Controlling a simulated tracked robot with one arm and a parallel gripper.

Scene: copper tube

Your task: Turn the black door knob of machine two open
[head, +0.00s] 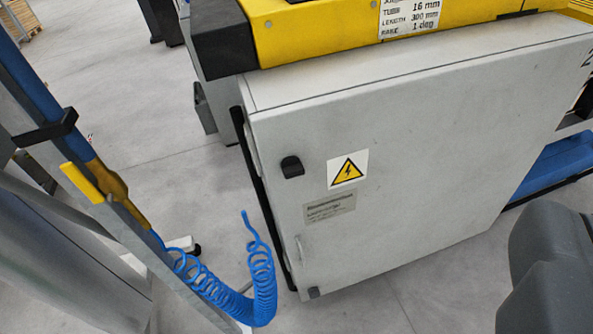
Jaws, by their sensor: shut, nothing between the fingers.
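The black door knob (292,166) sits near the upper left corner of the light grey cabinet door (430,170), left of a yellow warning sign. Part of a "2" shows at the cabinet's upper right edge. My gripper (541,272) shows as a dark grey shape at the lower right, partly cut off by the picture edge. It is shut and empty, well to the right of and below the knob in the picture, and apart from it. Its fingertips are hard to make out.
A yellow machine bed (330,32) with a black end block tops the cabinet. A blue coiled hose (262,285) hangs from a slanted post (90,190) at the left. Grey floor (170,125) shows clear beyond the post. A small dark catch sits at the door's bottom left.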

